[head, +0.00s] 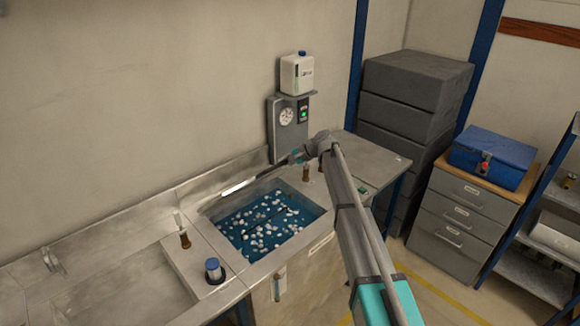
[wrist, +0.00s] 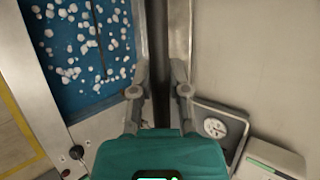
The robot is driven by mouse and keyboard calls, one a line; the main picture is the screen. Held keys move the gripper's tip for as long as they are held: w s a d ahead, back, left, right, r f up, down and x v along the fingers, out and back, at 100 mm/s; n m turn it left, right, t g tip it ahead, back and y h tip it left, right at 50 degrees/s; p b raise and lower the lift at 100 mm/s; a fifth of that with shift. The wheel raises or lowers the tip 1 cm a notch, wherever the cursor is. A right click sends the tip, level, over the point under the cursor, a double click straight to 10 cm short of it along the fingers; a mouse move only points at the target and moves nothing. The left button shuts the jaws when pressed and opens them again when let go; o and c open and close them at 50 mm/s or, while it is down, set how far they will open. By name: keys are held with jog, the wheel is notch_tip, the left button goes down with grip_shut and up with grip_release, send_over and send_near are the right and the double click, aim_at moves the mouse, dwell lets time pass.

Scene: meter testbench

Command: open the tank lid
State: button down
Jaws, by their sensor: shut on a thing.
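The tank (head: 262,268) is a steel basin set into the bench, filled with blue water and many white floating pieces. Its water is uncovered in the head view, and it also shows at the upper left of the wrist view (wrist: 84,50). A long narrow bar, apparently the lid's handle or edge (head: 240,185), runs along the tank's back side. My gripper (head: 297,156) is at the bar's right end, by the tank's back right corner. In the wrist view my gripper (wrist: 160,78) has its fingers on either side of this dark bar (wrist: 161,40). The lid's panel is hard to make out.
A gauge panel (head: 287,130) with a white container (head: 297,73) on it stands behind my gripper, close to the wall. An empty basin (head: 125,295) lies left of the tank. A blue-capped bottle (head: 213,269) stands between them. Grey drawers (head: 462,212) stand at right.

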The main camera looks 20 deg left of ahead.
jog(key=w+a+r+p, duration=0.5)
jog(key=a+r+p, duration=0.2)
jog(key=a, duration=0.1)
jog(key=shift+w+r, duration=0.15)
jog(key=shift+r, duration=0.2)
jog(key=c, duration=0.6)
grip_release()
jog(key=s+d+f+b, duration=0.5)
jog(key=d+f+b, duration=0.3)
jog(key=f+b, duration=0.3)
jog(key=s+d+f+b, duration=0.6)
jog(key=d+f+b, duration=0.3)
jog(key=f+b, duration=0.3)
jog(key=shift+y+b, duration=0.4)
jog(key=shift+b, duration=0.4)
jog(key=shift+f, duration=0.1)
jog(key=shift+c, duration=0.2)
